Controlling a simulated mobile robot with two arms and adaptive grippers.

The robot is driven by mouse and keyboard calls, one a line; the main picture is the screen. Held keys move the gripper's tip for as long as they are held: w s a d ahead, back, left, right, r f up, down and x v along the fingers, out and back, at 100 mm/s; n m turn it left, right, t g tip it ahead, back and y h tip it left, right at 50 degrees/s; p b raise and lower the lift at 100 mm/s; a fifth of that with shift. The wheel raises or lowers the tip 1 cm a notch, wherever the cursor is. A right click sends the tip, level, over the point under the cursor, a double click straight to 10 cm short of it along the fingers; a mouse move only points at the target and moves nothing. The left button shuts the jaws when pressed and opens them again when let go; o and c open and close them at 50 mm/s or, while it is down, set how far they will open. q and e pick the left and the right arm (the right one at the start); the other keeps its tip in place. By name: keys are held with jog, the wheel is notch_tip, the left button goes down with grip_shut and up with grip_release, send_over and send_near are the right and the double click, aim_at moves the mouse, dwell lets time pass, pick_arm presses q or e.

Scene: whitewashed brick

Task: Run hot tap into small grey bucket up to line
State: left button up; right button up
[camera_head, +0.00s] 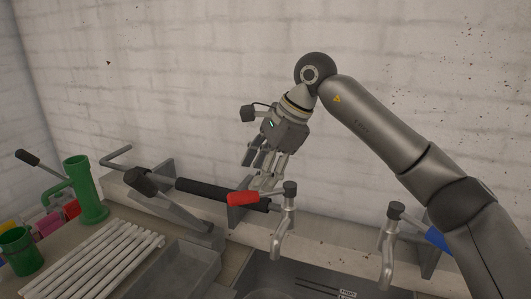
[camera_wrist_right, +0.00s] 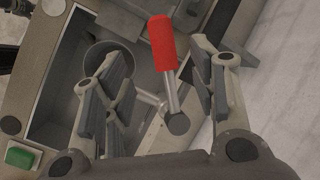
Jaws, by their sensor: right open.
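The hot tap has a red lever handle (camera_head: 243,198) and a grey metal spout (camera_head: 283,232) at the sink's back ledge. My right gripper (camera_head: 262,172) is open, pointing down just above the red handle. In the right wrist view the red handle (camera_wrist_right: 163,43) shows between the open fingers of my right gripper (camera_wrist_right: 165,75); I cannot tell whether they touch it. A round grey vessel (camera_wrist_right: 88,56), probably the small grey bucket, stands in the sink, partly hidden by a finger. Its fill line and any water cannot be made out. My left gripper is not in view.
A blue-handled tap (camera_head: 438,240) stands to the right. The sink (camera_head: 310,284) is below. Left are a lever with a dark grip (camera_head: 140,180), a ribbed white rack (camera_head: 105,255), a green pump-like column (camera_head: 88,190) and a green cup (camera_head: 20,252). A brick wall stands behind.

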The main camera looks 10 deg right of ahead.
aim_at(246, 192)
jog(key=p+x, duration=0.1)
jog(key=x, duration=0.5)
jog(key=shift+w+d+p, duration=0.1)
jog(key=shift+w+p, duration=0.15)
jog(key=shift+p, duration=0.1)
jog(key=shift+a+f, duration=0.3)
jog(key=shift+f, duration=0.3)
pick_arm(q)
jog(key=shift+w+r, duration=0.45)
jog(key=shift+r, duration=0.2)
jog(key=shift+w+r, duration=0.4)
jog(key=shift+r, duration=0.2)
pick_arm(e)
jog(key=shift+f, duration=0.15)
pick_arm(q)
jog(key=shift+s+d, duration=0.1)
pick_arm(e)
jog(key=shift+w, duration=0.1)
jog(key=shift+c, duration=0.2)
